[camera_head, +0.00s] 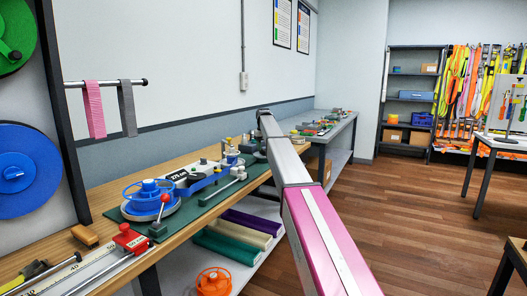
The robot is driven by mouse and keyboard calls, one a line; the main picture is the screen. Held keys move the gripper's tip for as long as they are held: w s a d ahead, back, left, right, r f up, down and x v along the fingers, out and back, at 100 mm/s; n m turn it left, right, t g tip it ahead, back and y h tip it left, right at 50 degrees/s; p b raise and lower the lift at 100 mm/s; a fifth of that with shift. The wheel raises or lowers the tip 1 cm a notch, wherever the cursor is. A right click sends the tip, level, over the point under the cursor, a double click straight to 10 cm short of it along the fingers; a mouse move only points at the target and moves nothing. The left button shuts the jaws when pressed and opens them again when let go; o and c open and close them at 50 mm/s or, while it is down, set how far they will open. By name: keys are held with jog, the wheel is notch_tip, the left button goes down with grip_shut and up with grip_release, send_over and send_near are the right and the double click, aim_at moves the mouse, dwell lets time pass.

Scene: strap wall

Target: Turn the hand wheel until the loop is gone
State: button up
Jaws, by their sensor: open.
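A blue ring-shaped wheel (146,190) with a raised blue hub sits on a round grey base on the green mat (204,216) of the workbench. It looks like the hand wheel. Beside it is a device with a small black display (180,175) and blue parts. I cannot make out a strap loop at the wheel. My pink and white arm reaches in from the bottom right to above the bench. Its far end bends out of sight, and my gripper does not show.
A red-knobbed lever (162,206) stands right of the wheel. A red block (130,238) sits on the ruled strip in front. Pink (94,110) and grey (128,108) straps hang from a rail. An orange reel (214,281) is on the lower shelf.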

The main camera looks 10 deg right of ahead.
notch_tip(320, 180, up, 9)
dwell(0.3)
jog(key=shift+s+f, duration=0.15)
dwell(1.0)
jog(key=t+y, duration=0.1)
jog(key=t, duration=0.3)
send_near(264, 150)
jog(key=shift+w+x, duration=0.2)
jog(key=shift+x, duration=2.2)
jog(key=shift+w+x, duration=0.2)
jog(key=shift+x, duration=2.15)
grip_shut()
